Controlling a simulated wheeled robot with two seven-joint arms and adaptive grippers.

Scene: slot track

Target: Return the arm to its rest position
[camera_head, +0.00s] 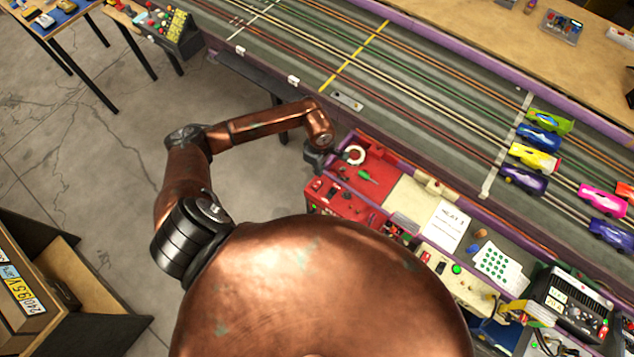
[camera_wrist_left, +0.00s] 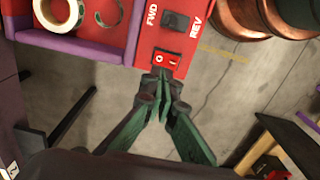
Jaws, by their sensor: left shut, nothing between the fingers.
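My left arm is bent and reaches from the left toward the red control panel beside the slot track. My left gripper (camera_head: 314,160) is shut and empty at the panel's left end. In the left wrist view the closed green fingertips (camera_wrist_left: 163,88) are just in front of a small red rocker switch (camera_wrist_left: 165,60) on the red panel (camera_wrist_left: 146,40). I cannot tell whether they touch it. A dark FWD/REV switch (camera_wrist_left: 177,21) is above the rocker. My right gripper is not in view.
The slot track (camera_head: 420,100) lies behind, with several toy cars at right. A wooden shelf (camera_head: 85,280) stands at lower left. Open concrete floor is left of my arm.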

